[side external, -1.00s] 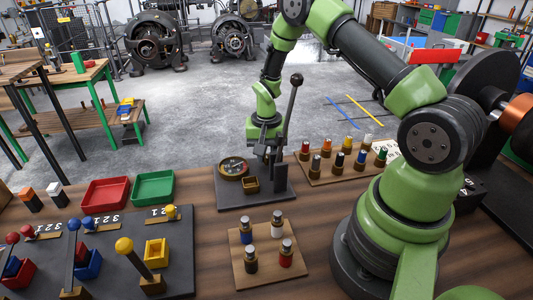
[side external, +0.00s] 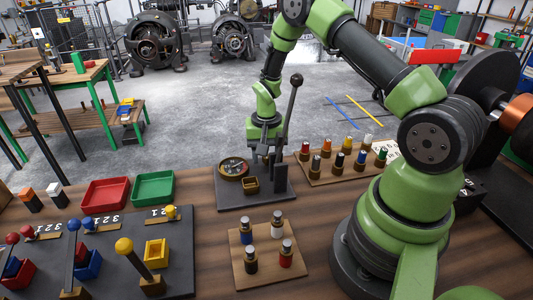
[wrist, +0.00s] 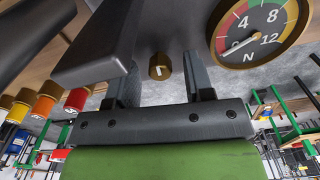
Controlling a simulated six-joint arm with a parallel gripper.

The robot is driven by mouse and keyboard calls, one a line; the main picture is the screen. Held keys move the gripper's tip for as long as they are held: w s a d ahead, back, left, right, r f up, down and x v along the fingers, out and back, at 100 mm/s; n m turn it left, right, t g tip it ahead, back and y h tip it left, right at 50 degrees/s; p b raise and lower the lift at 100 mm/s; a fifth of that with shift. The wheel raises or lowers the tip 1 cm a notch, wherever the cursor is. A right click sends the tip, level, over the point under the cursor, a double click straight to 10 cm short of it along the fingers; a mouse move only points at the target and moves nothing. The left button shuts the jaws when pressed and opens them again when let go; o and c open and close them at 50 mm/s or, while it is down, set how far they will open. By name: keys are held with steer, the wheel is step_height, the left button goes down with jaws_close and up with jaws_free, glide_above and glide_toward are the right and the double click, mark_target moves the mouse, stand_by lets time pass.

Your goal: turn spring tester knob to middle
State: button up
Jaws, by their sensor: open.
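The spring tester stands on a dark grey plate (side external: 226,202) on the bench. It has a round dial (side external: 233,167), a small brass cup (side external: 250,185), a tall lever with a black ball (side external: 296,80) and an upright dark block (side external: 281,179). My gripper (side external: 267,158) points down over the tester, behind the cup. In the wrist view my gripper (wrist: 160,88) is open. The brass knob (wrist: 160,67) shows between the fingers, apart from both, its white mark roughly upright in the picture. The dial (wrist: 256,29) has its needle toward the lower left.
A board with several coloured-top cylinders (side external: 325,177) lies right of the tester. Another wooden board (side external: 266,277) with several cylinders is in front. Red (side external: 106,192) and green (side external: 153,186) trays and a dark panel with levers (side external: 178,244) are at left. Bare bench lies between.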

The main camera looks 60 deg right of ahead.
step_height(320, 180, up, 10)
stand_by(0.5)
step_height(320, 180, down, 10)
steer(key=m, duration=0.7)
stand_by(0.3)
jaws_close()
